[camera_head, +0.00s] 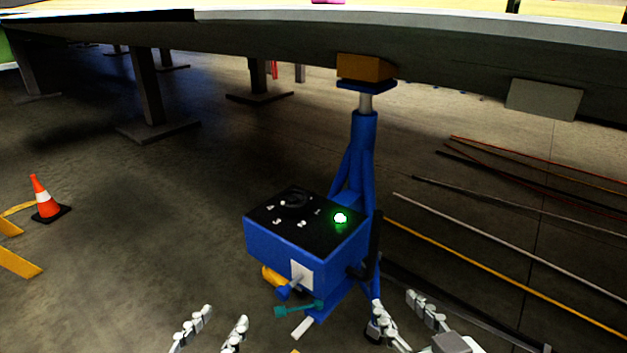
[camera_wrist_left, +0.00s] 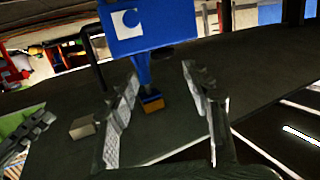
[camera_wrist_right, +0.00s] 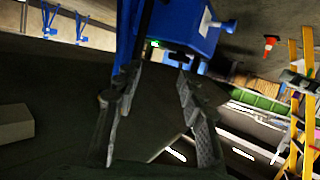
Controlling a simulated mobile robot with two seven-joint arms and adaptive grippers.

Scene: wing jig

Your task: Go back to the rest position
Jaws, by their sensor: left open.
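My left gripper (camera_head: 224,318) is at the bottom of the head view, with its two fingers apart and nothing between them. It stands to the lower left of a blue stand's control box (camera_head: 300,250). My right gripper (camera_head: 396,297) is to the lower right of that box, also with fingers apart and empty. The left wrist view shows spread fingers (camera_wrist_left: 160,75) with the blue box beyond them. The right wrist view shows spread fingers (camera_wrist_right: 158,75) close to blue stand parts (camera_wrist_right: 200,30). I cannot tell the exact clearance there.
The blue stand (camera_head: 363,150) rises to an orange block (camera_head: 364,68) under a long wing (camera_head: 230,40). A green light (camera_head: 341,218) glows on the box top. Long rods (camera_head: 480,240) lie on the right. A traffic cone (camera_head: 43,197) stands left; floor between is clear.

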